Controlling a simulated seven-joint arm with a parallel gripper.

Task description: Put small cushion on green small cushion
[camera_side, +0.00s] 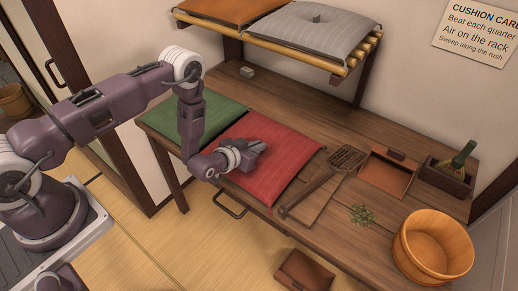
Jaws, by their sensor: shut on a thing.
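The red cushion (292,147) lies on the wooden bench, beside the green cushion (212,121) on its left. The green cushion lies flat, and part of it is hidden behind my arm. My gripper (258,148) is low over the middle of the red cushion and shut on it. The fingertips and the exact place of the grip are too small to make out. The red cushion looks flat; I cannot tell whether it is lifted off the bench.
A rack (340,68) above the bench holds a grey cushion (310,30) and an orange cushion (232,9). Right of the red cushion are a woven beater (345,160), a brown tray (387,174), green bits (362,215), a brush box (447,180) and a wooden tub (433,250).

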